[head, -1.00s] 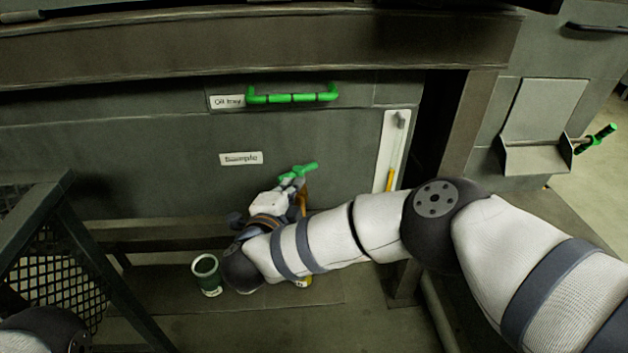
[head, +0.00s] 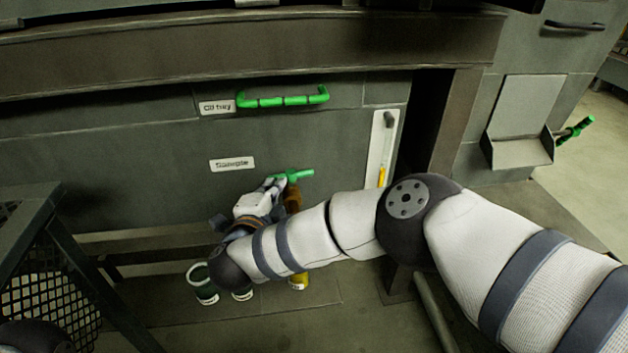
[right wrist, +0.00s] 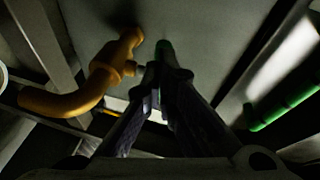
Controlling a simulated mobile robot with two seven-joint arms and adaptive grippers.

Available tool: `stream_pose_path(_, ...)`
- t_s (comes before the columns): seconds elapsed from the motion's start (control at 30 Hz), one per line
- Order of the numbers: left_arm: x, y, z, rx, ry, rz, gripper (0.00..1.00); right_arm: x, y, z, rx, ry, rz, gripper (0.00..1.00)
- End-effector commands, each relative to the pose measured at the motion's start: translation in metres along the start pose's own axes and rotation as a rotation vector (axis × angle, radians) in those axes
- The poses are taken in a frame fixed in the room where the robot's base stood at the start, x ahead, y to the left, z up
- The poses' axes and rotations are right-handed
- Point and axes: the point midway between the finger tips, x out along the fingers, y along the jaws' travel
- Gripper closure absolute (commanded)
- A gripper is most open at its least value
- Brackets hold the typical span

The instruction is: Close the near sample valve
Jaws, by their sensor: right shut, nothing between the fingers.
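The sample valve has a green lever handle (head: 297,174) on an amber pipe (head: 292,199), below the label reading "Sample" (head: 232,163). The lever lies nearly level in the head view, pointing right. My right gripper (head: 280,181) is at the lever's left end. In the right wrist view its fingers (right wrist: 161,72) are shut with nothing between them. A green end of the lever (right wrist: 163,47) shows just beyond the fingertips; I cannot tell whether they touch. The amber pipe (right wrist: 75,101) bends to the left of the fingers. My left gripper is out of view.
Above is the green oil tray handle (head: 283,100). A white gauge strip (head: 382,150) is at right. A mesh-sided frame (head: 45,290) stands at left.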

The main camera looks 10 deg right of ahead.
Motion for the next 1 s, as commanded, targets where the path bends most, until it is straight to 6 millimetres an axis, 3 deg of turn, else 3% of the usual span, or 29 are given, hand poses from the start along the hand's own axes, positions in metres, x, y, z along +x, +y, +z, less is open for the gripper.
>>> stream_pose_path(0.57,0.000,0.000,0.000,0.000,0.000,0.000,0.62,-0.005,0.000,0.001,0.000,-0.001,0.000,1.00)
stream_pose_path(1.0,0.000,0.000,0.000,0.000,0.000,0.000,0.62,-0.097,0.000,0.001,-0.001,-0.003,0.000,1.00)
